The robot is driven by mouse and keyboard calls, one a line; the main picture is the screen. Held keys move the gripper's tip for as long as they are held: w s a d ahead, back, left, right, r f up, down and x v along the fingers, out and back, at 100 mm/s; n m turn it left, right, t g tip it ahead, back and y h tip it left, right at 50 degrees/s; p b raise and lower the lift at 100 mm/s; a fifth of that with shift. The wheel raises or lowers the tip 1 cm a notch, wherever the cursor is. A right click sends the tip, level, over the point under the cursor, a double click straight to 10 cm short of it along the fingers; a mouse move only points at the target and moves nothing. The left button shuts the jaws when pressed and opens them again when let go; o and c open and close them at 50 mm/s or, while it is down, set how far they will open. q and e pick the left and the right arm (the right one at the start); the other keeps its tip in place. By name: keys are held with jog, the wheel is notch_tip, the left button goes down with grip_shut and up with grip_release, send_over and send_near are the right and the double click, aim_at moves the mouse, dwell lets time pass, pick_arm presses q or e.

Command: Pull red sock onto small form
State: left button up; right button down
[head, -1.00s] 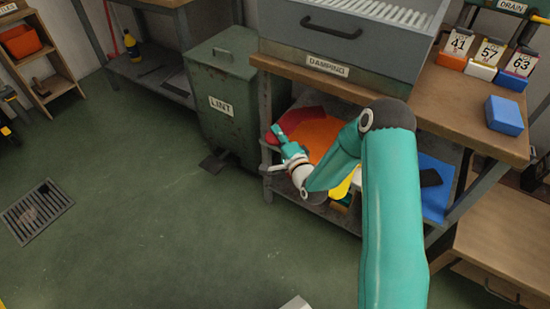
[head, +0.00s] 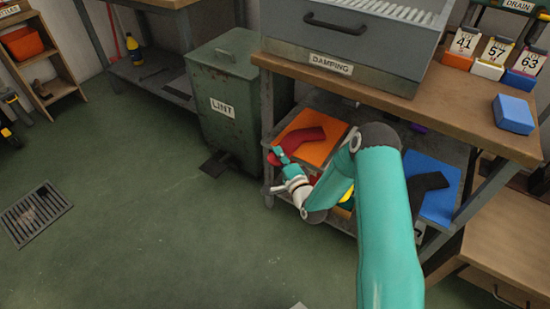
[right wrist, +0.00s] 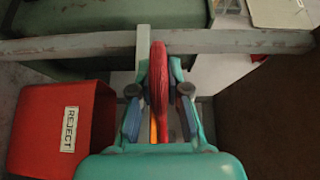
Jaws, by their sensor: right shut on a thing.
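The red sock (head: 303,138) shows over an orange mat (head: 322,150) on the lower shelf of the workbench. Its near end reaches toward my right gripper (head: 279,158), at the shelf's left front. In the right wrist view the gripper (right wrist: 159,88) is shut on the red sock (right wrist: 158,70), seen edge-on as a narrow upright strip between the fingers. I cannot tell from these views whether the sock still touches the mat. I cannot make out the small form. My left gripper is not in view.
A red REJECT bin (right wrist: 62,125) is beside the gripper. A blue mat (head: 440,196) with a dark sock-shaped thing (head: 424,186) lies at the shelf's right. The green LINT bin (head: 228,105) stands left of the bench.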

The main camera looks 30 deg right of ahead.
jog(key=c, duration=1.2)
grip_release()
jog(key=shift+f, duration=0.1)
jog(key=shift+o, duration=0.2)
